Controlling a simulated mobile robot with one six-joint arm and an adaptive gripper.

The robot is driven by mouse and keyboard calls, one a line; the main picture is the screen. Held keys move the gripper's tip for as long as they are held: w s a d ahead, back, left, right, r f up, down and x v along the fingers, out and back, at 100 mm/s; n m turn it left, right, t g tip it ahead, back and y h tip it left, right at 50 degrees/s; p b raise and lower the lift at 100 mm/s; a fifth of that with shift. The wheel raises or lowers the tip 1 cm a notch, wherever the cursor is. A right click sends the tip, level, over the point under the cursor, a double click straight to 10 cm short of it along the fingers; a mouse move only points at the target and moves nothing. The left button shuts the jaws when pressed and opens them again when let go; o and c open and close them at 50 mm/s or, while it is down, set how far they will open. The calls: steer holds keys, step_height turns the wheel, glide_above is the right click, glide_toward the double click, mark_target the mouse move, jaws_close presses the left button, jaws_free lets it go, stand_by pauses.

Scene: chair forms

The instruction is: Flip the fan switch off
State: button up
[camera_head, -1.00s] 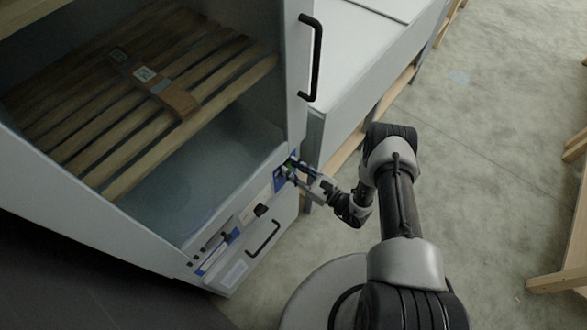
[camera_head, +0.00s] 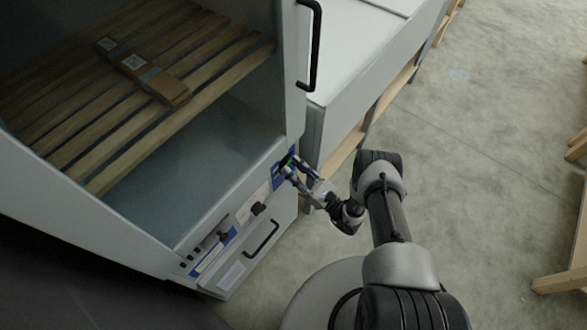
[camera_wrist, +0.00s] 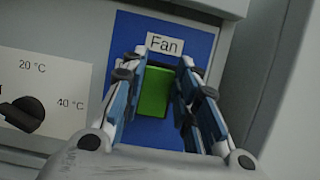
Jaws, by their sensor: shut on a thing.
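The fan switch (camera_wrist: 155,92) is a lit green rocker on a blue panel (camera_wrist: 195,42) labelled "Fan" on the cabinet front. My gripper (camera_wrist: 164,64) has one finger on each side of the green rocker and is shut on it. The rocker's lower part runs down between the fingers. In the head view, my gripper (camera_head: 287,166) reaches the right end of the cabinet's control strip, where it hides most of the switch.
A temperature dial (camera_wrist: 22,114) is left of the fan panel. The grey cabinet (camera_head: 130,240) holds a slatted wooden shelf (camera_head: 75,140) with a wooden piece (camera_head: 150,75) on it. Below the controls is a black handle (camera_head: 262,240). A white-topped unit (camera_head: 370,50) stands to the right.

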stand_by(0.3)
steer(key=o, duration=1.1)
steer(key=shift+c, duration=0.2)
steer(key=shift+d+f, duration=0.1)
steer(key=shift+d, duration=0.05)
steer(key=v, duration=0.7)
steer(key=shift+s+d+f, duration=0.1)
